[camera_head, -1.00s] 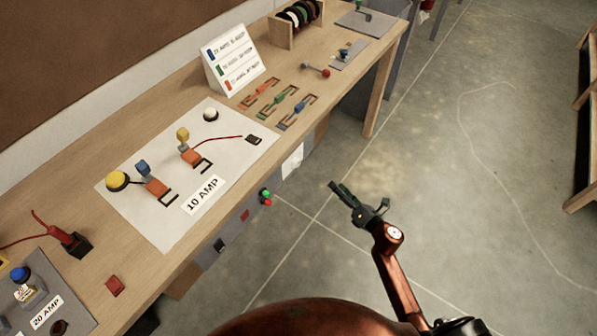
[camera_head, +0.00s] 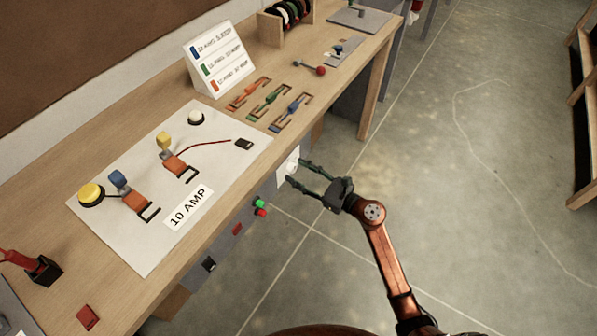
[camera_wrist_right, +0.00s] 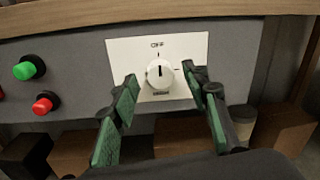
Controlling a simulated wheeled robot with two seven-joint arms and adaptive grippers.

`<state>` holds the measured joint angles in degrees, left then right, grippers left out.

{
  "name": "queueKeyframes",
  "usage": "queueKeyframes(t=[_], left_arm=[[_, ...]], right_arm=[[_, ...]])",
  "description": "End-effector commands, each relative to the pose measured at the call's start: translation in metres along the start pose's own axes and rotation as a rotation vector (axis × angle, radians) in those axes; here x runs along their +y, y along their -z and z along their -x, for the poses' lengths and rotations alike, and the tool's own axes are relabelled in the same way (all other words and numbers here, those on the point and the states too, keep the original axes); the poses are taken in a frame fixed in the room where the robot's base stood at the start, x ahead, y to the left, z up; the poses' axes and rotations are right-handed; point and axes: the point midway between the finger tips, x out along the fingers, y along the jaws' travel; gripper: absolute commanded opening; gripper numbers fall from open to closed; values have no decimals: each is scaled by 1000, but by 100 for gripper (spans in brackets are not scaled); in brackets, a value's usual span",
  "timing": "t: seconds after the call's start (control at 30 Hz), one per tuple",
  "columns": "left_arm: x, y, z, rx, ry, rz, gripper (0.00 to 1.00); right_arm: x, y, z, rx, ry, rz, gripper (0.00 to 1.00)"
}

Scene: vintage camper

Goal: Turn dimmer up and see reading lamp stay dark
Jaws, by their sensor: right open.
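The dimmer is a white round knob (camera_wrist_right: 160,74) on a white plate (camera_wrist_right: 190,45) marked OFF, on the grey front panel below the bench top. Its dark pointer line stands upright towards the OFF mark. In the head view the knob (camera_head: 292,164) shows at the bench's front edge. My right gripper (camera_head: 297,173) is open; in the right wrist view its green-padded fingers (camera_wrist_right: 160,88) are either side of the knob, and I cannot tell whether they touch it. I cannot pick out a reading lamp for certain. My left gripper is not in view.
Green (camera_wrist_right: 29,67) and red (camera_wrist_right: 45,103) buttons sit left of the plate. The bench top (camera_head: 330,110) overhangs the panel.

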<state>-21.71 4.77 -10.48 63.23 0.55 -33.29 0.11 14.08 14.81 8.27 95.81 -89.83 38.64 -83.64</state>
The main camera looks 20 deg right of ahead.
Motion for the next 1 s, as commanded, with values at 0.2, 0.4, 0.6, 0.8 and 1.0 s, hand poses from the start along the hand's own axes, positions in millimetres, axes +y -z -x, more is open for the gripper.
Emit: queueKeyframes(t=[0.2,0.4,0.6,0.8,1.0], left_arm=[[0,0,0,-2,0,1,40],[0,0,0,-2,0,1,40],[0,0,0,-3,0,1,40],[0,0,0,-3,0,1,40],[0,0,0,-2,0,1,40]], right_arm=[[0,0,-5,0,0,-1,42],[0,0,-5,0,0,-1,37],[0,0,-5,0,1,-2,24],[0,0,-4,0,1,-2,10],[0,0,-4,0,1,-2,0]])
